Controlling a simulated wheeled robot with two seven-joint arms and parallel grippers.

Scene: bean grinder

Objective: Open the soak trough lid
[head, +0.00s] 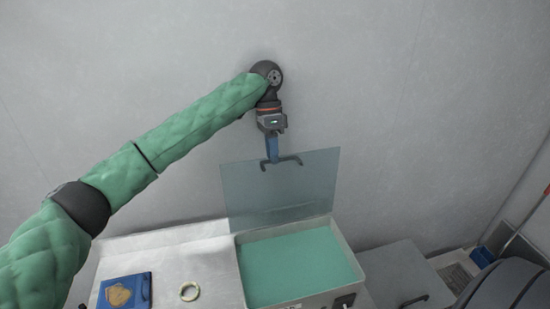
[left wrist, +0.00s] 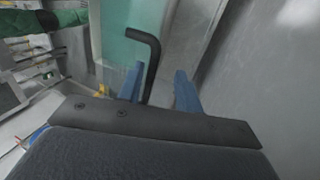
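The soak trough (head: 342,240) is a pale box at the bottom centre of the head view, with teal liquid (head: 296,265) inside. Its translucent glass lid (head: 285,195) stands raised at the back edge, steeply upright, so the trough is uncovered. A dark bar handle (head: 292,159) sits at the lid's top edge; it also shows in the left wrist view (left wrist: 152,52). My left gripper (head: 272,160) is at this handle. In the left wrist view its blue fingers (left wrist: 159,83) are apart, with the handle between them, closer to the left finger. My right gripper is not in view.
A grey lidded box (head: 392,270) is to the right. The grey wall (head: 420,100) stands close behind the lid.

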